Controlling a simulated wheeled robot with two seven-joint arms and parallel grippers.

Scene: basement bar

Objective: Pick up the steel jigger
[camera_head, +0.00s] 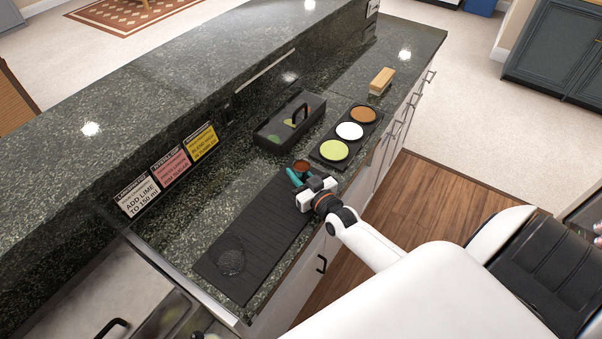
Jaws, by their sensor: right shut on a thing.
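My right gripper (298,177) is low over the far right end of the black ribbed bar mat (262,222), with teal parts showing at its fingers. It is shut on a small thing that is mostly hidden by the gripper. A small round reddish-brown opening (302,165) shows just behind the fingers. I take the held thing to be the steel jigger, but its steel body cannot be made out. I cannot tell whether it touches the mat.
A clear glass (231,262) stands on the mat's near end. A black handled caddy (289,122) and a tray (322,151) with brown, white and green rounds lie beyond. A wooden-topped block (381,81) is farther back. Sign cards (170,169) line the raised ledge.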

